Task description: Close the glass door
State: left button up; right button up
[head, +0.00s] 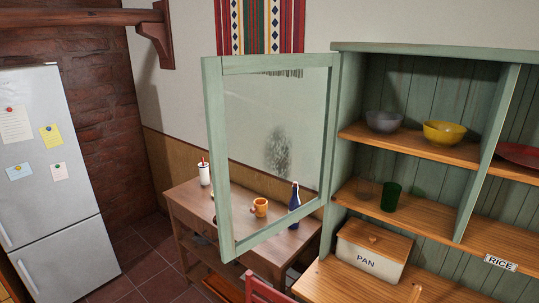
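The glass door (214,150) has a green wooden frame and a clear pane. It stands open, swung out to the left from the green cabinet (430,47). Its hinged side meets the cabinet's left upright. The door hangs in front of a side table, whose things show through the pane. The cabinet's left opening is uncovered, with its shelves in plain view. Neither of my grippers shows in the head view.
A grey bowl (383,121), a yellow bowl (443,132) and a green glass (391,197) stand on the shelves. A bread box marked PAN (366,262) sits on the wooden counter below. A red chair (267,291) is at the bottom. A fridge (55,170) stands left.

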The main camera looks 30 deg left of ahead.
aim_at(213, 68)
jog(key=k+j+z, duration=0.15)
jog(key=j, duration=0.3)
jog(key=k+j+z, duration=0.15)
jog(key=j, duration=0.3)
jog(key=k+j+z, duration=0.15)
jog(key=j, duration=0.3)
jog(key=k+j+z, duration=0.15)
jog(key=j, duration=0.25)
jog(key=k+j+z, duration=0.15)
jog(key=j, duration=0.25)
jog(key=j+z, duration=0.1)
jog(key=j, duration=0.45)
jog(key=j+z, duration=0.15)
jog(key=j, duration=0.4)
jog(key=k+j+z, duration=0.1)
jog(key=j, duration=0.45)
jog(key=k+j+z, duration=0.1)
jog(key=j, duration=0.45)
jog(key=u, duration=0.3)
jog(key=k+j, duration=0.05)
